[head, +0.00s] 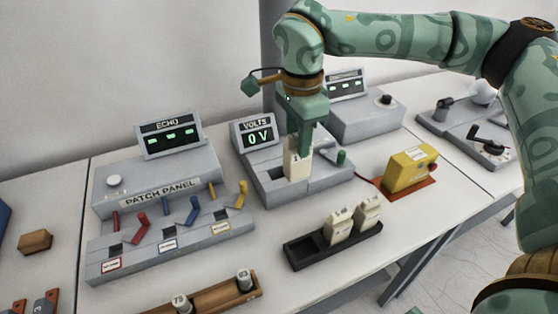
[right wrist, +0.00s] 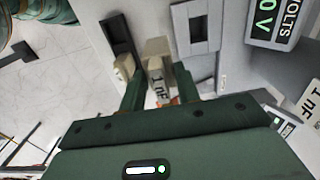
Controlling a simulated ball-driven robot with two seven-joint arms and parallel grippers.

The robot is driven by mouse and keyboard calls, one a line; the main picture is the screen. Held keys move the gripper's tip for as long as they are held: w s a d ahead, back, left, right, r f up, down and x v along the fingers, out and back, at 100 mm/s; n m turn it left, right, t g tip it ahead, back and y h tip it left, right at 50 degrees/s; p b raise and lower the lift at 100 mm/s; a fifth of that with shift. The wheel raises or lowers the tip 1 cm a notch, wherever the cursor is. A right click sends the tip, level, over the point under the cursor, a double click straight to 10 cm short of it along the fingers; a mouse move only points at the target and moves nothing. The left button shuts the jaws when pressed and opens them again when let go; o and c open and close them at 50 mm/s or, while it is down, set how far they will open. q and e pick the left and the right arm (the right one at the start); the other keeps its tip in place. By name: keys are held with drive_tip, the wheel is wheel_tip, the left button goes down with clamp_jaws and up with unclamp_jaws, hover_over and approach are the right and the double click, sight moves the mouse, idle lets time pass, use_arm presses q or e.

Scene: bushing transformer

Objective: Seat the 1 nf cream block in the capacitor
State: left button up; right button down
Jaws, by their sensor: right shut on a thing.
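My right gripper (head: 305,134) points down, shut on a cream block (head: 297,165). In the right wrist view the block (right wrist: 160,72) reads "1 nF" between the fingers (right wrist: 172,92). The capacitor is a grey unit (head: 259,190) with a "VOLTS" display (head: 257,134) reading 0 V. The block is over it in the head view, just right of a dark opening (head: 277,173). The right wrist view shows a square socket (right wrist: 198,28) apart from the block, to its upper right. Whether the block touches the unit cannot be told. My left gripper is out of view.
A black tray (head: 306,256) in front holds two more cream blocks (head: 341,225). A yellow box (head: 408,168) stands to the right. A patch panel (head: 160,190) with an "ECHO" display is left. A green knob (head: 341,156) is close to the gripper's right.

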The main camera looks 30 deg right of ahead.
drive_tip(key=w, duration=0.8)
drive_tip(key=f+b, duration=0.1)
drive_tip(key=f, duration=0.3)
drive_tip(key=f+b, duration=0.1)
drive_tip(key=f, duration=0.3)
drive_tip(key=f+b, duration=0.1)
drive_tip(key=f, duration=0.3)
drive_tip(key=shift+w+d+b, duration=0.3)
drive_tip(key=shift+w+b, duration=0.05)
drive_tip(key=shift+b, duration=0.05)
drive_tip(key=shift+s+f, duration=0.1)
drive_tip(key=c, duration=1)
unclamp_jaws()
